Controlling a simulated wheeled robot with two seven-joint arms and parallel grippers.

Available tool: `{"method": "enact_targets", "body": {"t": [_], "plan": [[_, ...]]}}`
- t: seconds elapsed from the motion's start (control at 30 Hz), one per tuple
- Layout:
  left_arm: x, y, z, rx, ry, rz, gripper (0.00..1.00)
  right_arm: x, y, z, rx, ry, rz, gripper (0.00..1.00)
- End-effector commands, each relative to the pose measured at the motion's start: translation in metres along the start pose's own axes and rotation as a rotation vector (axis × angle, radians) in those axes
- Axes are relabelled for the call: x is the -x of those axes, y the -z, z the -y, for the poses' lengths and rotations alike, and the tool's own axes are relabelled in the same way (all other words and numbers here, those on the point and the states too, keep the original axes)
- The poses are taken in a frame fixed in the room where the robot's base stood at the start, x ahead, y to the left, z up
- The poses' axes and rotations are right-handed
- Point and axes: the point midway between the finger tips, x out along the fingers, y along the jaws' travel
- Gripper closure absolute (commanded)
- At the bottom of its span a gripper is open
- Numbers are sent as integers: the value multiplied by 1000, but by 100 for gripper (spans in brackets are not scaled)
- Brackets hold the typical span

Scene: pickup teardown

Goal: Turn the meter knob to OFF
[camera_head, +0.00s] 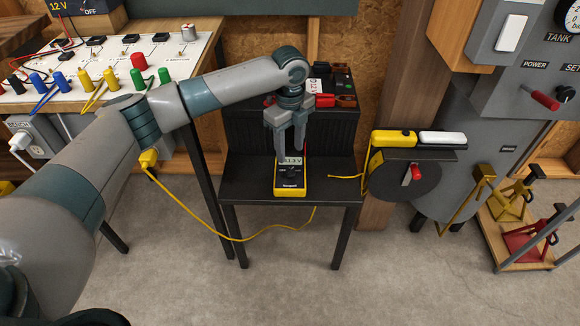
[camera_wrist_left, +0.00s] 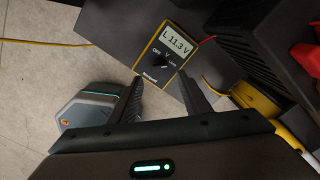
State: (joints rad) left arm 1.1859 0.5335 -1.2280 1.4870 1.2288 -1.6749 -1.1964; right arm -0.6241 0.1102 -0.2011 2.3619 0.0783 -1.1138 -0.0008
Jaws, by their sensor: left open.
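The yellow-edged meter (camera_head: 290,186) lies on the small black table (camera_head: 233,185). In the left wrist view the meter (camera_wrist_left: 151,75) has a lit display (camera_wrist_left: 175,41) reading about "L 11.3 V", and a dark knob (camera_wrist_left: 161,59) below it beside an "OFF" label. I cannot tell clearly which mark the knob points to. My left gripper (camera_head: 291,158) is open and points down over the meter. In the left wrist view its fingers (camera_wrist_left: 162,86) are spread on either side of the meter's lower part, with nothing between them clearly held. My right gripper is not in view.
A black battery or charger box (camera_head: 340,118) with red clamps (camera_head: 326,100) stands behind the meter. A cable reel (camera_head: 405,182) hangs at the right, and its yellow cord (camera_head: 262,239) runs past the table. A bench panel (camera_head: 150,75) with coloured plugs stands at the left.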

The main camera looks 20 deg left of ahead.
Motion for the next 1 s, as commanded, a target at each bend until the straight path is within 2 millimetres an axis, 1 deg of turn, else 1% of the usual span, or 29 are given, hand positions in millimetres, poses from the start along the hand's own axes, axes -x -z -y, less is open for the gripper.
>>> {"method": "enact_targets", "body": {"t": [0.03, 0.2, 0.4, 0.6, 0.9, 0.93, 0.97, 1.0], "plan": [[-12, 0, -1, 0, -4, 0, 56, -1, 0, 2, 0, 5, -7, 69], [-41, 1, 0, 0, -2, -1, 56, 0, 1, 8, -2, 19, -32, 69], [-66, 0, 0, 0, -2, 0, 56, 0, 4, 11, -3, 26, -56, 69], [-77, 0, 0, -1, -1, 0, 56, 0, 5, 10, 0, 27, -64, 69], [-78, 0, 0, -1, -1, 0, 56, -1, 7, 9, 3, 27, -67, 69], [-78, 0, 0, -1, -1, 0, 61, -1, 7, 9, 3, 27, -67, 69], [-78, 0, 0, -1, 0, 0, 68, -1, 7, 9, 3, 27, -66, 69], [-78, 0, 0, -1, 0, 0, 78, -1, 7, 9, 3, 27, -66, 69]]}}
